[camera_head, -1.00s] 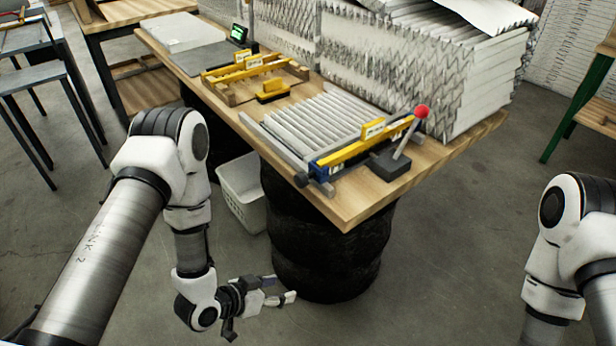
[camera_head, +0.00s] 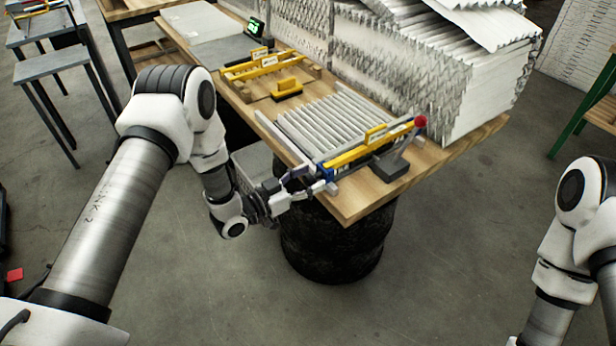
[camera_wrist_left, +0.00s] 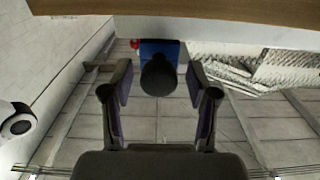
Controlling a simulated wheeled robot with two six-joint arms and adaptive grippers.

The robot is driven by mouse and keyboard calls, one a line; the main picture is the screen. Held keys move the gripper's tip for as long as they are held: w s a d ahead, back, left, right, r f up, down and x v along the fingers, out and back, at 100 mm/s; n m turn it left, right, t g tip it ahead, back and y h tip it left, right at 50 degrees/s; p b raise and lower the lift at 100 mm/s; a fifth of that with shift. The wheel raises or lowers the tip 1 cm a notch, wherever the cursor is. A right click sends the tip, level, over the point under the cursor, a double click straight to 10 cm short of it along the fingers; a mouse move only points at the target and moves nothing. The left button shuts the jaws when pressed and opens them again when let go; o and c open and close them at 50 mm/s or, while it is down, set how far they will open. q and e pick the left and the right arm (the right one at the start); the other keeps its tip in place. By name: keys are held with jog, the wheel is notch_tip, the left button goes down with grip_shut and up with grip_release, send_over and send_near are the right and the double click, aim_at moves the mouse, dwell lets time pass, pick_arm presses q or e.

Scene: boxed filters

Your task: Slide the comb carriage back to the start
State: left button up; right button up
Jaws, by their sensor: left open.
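The comb carriage (camera_head: 350,157) is a yellow bar with a tab on top and a blue end. It lies across the near right end of the white pleated filter (camera_head: 322,122) on the bench. In the left wrist view its blue end block (camera_wrist_left: 160,47) has a round black knob (camera_wrist_left: 158,77) facing me. My left gripper (camera_head: 316,181) is at the bench's front edge by that end. Its fingers are open, one on each side of the knob, with gaps visible. My right arm shows at the right edge, but its gripper is out of frame.
A second yellow frame (camera_head: 262,64) lies farther left on the bench (camera_head: 365,205). Stacked filters (camera_head: 450,85) fill the back. A pale bin (camera_head: 252,165) stands below, partly behind my left arm.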

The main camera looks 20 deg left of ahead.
pick_arm(q)
jog(key=c, duration=0.6)
jog(key=shift+d, duration=0.1)
grip_shut()
jog(key=shift+w, duration=0.1)
pick_arm(e)
jog(key=shift+f, duration=0.1)
